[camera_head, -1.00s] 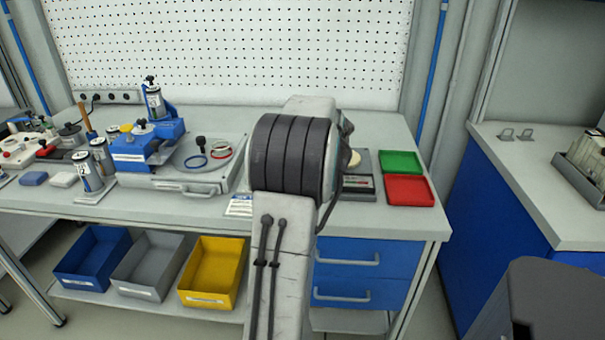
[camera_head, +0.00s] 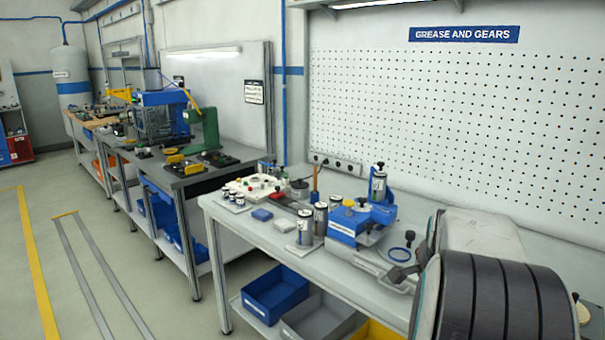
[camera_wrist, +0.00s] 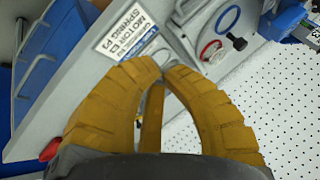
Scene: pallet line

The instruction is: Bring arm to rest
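My gripper (camera_wrist: 164,68) shows in the wrist view with yellow ribbed fingers. They curve inward and their tips come together, with no object seen between them. A third yellow piece shows between the two fingers. The gripper is above the bench, near a white printed label (camera_wrist: 125,40). In the head view my arm (camera_head: 480,240) fills the lower right corner, with its dark ribbed joint in front of the bench. The gripper's fingers cannot be made out there.
The grey bench (camera_head: 265,235) carries a blue fixture (camera_head: 350,225), canisters (camera_head: 305,228) and loose rings. A blue bin (camera_head: 275,295) and a grey bin (camera_head: 318,322) sit below. A perforated wall (camera_head: 400,120) stands behind. Open floor (camera_head: 120,250) lies at the left.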

